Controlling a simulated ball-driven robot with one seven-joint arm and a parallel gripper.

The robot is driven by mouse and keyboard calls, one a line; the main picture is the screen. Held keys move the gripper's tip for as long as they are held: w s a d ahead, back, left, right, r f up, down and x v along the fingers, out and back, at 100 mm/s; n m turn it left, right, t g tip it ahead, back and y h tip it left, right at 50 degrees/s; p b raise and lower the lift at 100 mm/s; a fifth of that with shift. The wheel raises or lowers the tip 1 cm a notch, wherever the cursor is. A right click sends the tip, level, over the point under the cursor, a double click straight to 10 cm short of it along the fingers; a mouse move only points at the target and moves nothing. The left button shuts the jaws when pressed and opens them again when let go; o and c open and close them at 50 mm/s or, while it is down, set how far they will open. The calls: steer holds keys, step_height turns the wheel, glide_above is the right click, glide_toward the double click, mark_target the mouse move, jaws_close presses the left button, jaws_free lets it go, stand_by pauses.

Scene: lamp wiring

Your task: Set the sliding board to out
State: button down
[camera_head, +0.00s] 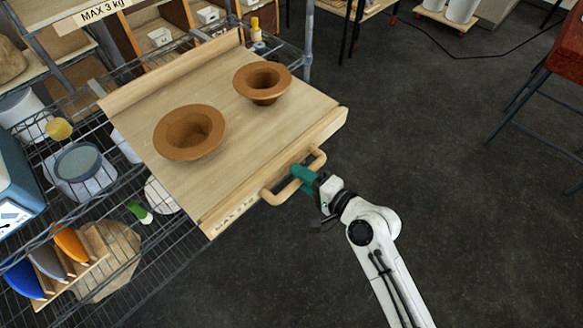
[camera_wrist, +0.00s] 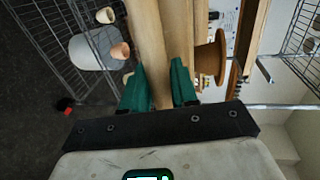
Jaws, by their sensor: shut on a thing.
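The sliding board (camera_head: 245,125) is a flat light-wood board that juts from the wire rack toward me. Its front edge carries a "MAX 3 kg" label and a wooden bar handle (camera_head: 277,195). Two brown flared bowls stand on it, one nearer (camera_head: 190,132) and one farther (camera_head: 262,82). My gripper (camera_head: 305,174) has green fingers and is shut on the handle near its right part. In the wrist view the green fingers (camera_wrist: 160,88) lie on either side of pale wood. The exact contact is partly hidden by the fingers.
The wire rack (camera_head: 150,245) at left holds a wooden plate holder with coloured plates, a stone and containers. A red-topped table (camera_head: 570,50) stands at the far right. The dark floor (camera_head: 430,130) between is clear, with a black cable at the back.

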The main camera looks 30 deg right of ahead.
steer(key=f+b+v, duration=0.1)
steer(key=v, duration=0.6)
steer(key=shift+f, duration=0.4)
steer(key=shift+s+d, duration=0.1)
steer(key=shift+s, duration=0.15)
steer(key=c, duration=1)
jaws_free()
steer(key=shift+r, duration=0.1)
steer(key=shift+s, duration=0.1)
steer(key=shift+b+v, duration=1.3)
steer(key=shift+v, duration=4.05)
